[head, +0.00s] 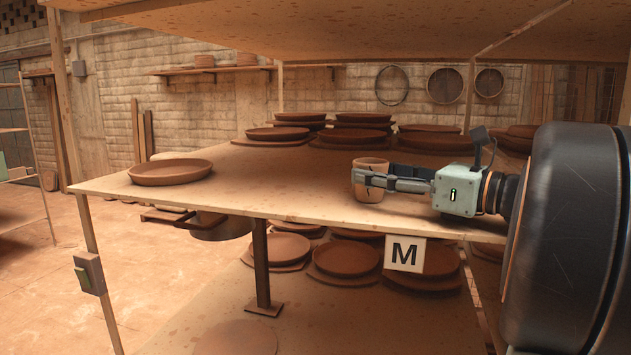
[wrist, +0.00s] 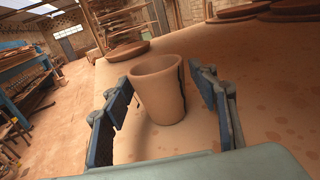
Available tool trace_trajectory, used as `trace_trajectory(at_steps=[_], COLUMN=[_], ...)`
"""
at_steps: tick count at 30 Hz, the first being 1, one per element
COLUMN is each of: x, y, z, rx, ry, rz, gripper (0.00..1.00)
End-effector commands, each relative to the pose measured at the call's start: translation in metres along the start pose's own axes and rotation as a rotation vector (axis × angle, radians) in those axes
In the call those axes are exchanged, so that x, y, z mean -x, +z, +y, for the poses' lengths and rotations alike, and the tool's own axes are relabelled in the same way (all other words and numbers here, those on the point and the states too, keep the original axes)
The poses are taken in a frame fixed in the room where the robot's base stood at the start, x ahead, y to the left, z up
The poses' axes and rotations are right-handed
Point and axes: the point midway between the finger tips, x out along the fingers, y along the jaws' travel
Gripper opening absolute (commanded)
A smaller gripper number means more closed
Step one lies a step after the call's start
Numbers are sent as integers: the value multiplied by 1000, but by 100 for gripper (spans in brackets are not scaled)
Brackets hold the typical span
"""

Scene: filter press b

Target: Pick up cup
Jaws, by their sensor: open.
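The cup (head: 369,188) is a tan clay cup with a dark crack-like line down its side. It stands upright on the wooden shelf (head: 270,200), near the front edge. In the wrist view the cup (wrist: 158,90) stands between the two open fingers of my gripper (wrist: 160,112), with a gap visible on the left side.
A brown plate (head: 170,171) lies at the shelf's left end. Several stacked plates (head: 362,134) stand along the back. An upper board (head: 330,35) hangs over the shelf. A white sign marked M (head: 405,254) is at the front edge. The shelf's left middle is clear.

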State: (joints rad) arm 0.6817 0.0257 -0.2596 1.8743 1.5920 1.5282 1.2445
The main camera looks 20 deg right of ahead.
Motion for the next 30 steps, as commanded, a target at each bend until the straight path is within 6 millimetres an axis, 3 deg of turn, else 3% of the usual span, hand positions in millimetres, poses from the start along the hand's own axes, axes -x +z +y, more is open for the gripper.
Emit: trace_trajectory(at_steps=[5,15,24,30], x=[-13,-64,-70,-69], y=[2,3,2,2], z=[1,1,1,1], rx=[2,1,2,2], ry=[3,4,1,1], rz=[0,-1,0,-1], gripper=[54,54,54,34])
